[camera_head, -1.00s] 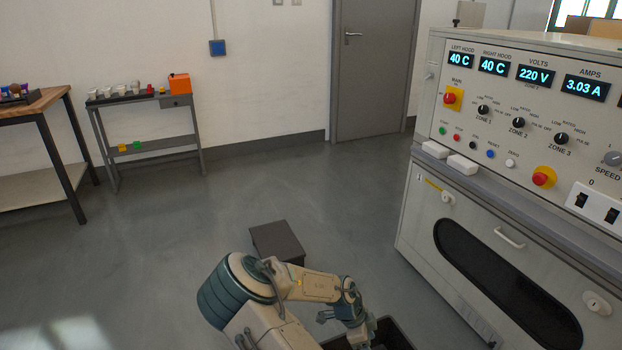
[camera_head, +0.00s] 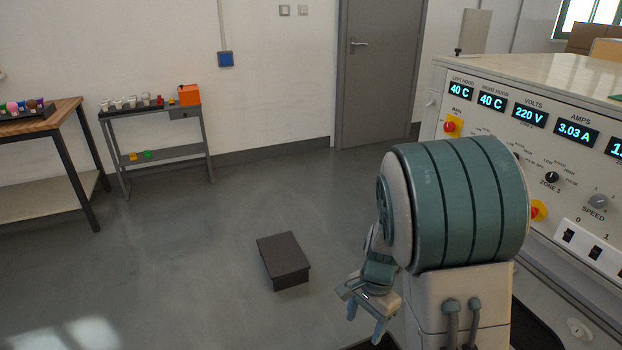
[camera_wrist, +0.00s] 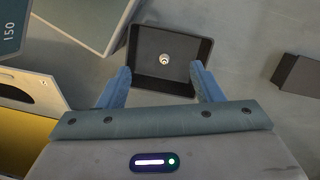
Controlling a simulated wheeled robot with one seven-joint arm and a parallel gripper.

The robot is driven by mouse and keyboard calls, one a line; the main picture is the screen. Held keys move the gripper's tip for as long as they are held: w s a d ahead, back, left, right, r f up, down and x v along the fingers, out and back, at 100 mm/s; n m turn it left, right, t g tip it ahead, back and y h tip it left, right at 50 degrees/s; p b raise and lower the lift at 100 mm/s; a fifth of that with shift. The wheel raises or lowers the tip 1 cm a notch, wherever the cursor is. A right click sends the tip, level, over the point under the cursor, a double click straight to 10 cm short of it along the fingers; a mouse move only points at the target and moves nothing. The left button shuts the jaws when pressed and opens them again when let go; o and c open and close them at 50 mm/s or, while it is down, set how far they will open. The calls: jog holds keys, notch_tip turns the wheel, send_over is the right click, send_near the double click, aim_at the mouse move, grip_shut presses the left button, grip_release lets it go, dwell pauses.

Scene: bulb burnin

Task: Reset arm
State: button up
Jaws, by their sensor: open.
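My gripper (camera_head: 366,322) hangs low in front of my folded arm in the head view, left of the control cabinet (camera_head: 560,130). In the wrist view its two blue fingers (camera_wrist: 160,88) are spread apart with nothing between them. Beyond the fingertips is a dark open bin (camera_wrist: 146,75) on the floor, with one small pale round item (camera_wrist: 165,60) inside. My upper arm hides part of the cabinet's front and some of its knobs.
A dark box (camera_head: 283,258) stands on the floor left of my gripper. A narrow grey table (camera_head: 150,112) with small items and a wooden-topped bench (camera_head: 50,118) stand by the wall. A grey door (camera_head: 377,70) is shut.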

jog(key=s+d+r+n+t+p, duration=0.1)
jog(key=s+r+n+p, duration=0.2)
jog(key=r, duration=0.6)
jog(key=s+d+r+n+t+p, duration=0.1)
jog(key=s+r+n+t+p, duration=0.1)
jog(key=r, duration=0.7)
jog(key=s+d+r+n+t+h+p, duration=0.1)
jog(key=s+r+n+p, duration=0.4)
jog(key=r, duration=0.4)
jog(key=shift+s+d+r+p, duration=0.15)
jog(key=shift+s+r+p, duration=0.1)
jog(key=shift+s+p, duration=0.55)
